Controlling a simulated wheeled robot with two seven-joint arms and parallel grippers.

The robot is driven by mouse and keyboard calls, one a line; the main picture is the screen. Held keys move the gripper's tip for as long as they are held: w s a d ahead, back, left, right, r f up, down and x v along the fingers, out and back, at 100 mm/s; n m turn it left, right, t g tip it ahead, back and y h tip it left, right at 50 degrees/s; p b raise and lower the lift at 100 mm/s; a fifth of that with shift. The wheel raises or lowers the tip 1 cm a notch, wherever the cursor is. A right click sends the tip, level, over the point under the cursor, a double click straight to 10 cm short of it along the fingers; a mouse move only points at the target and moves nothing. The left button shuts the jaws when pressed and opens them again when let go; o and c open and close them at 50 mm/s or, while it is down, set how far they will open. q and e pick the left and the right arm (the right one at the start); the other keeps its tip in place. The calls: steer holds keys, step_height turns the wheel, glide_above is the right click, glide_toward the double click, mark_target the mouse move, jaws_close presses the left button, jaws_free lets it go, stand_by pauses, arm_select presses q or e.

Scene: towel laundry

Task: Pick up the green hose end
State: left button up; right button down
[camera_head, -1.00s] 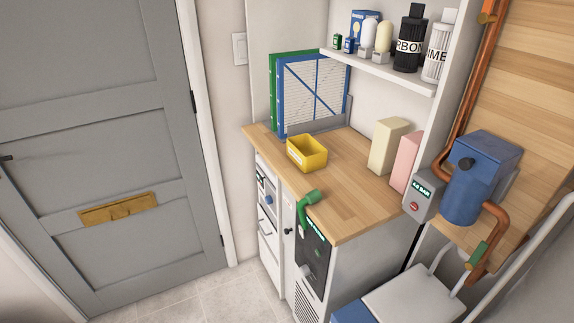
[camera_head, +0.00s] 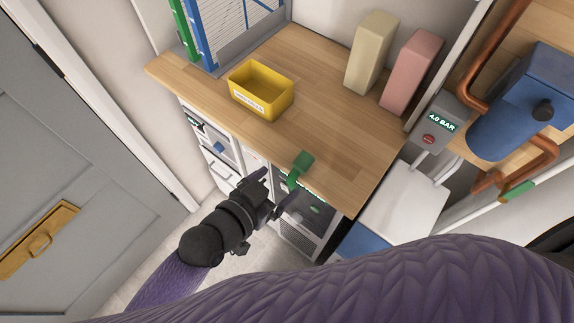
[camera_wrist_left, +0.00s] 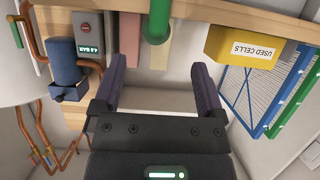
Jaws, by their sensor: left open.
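The green hose end (camera_head: 302,163) stands at the front edge of the wooden worktop, its upper part bent over the edge. Its lower part runs down in front of the dark front panel. My left gripper (camera_head: 280,184) is open and empty, just left of and below the hose end in the head view. In the left wrist view, which looks upside down, the hose end (camera_wrist_left: 157,22) is at the top middle. It lies beyond the open fingers (camera_wrist_left: 160,75), roughly in line with the gap between them, and does not appear to touch them. My right gripper is not in view.
A yellow bin (camera_head: 261,91) labelled "USED CELLS" sits on the worktop (camera_head: 327,140). A cream block (camera_head: 368,55) and a pink block (camera_head: 411,72) stand behind. A grey gauge box (camera_head: 438,122) and a blue pump (camera_head: 528,105) with copper pipes are at right.

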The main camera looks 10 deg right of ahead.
mark_target(296, 170)
arm_select(q)
steer(key=b+x, duration=0.1)
steer(key=x, duration=0.5)
steer(key=shift+d+f+b, duration=0.15)
steer(key=shift+d+b, duration=0.2)
steer(key=shift+d, duration=0.05)
steer(key=shift+c, duration=0.9)
jaws_close()
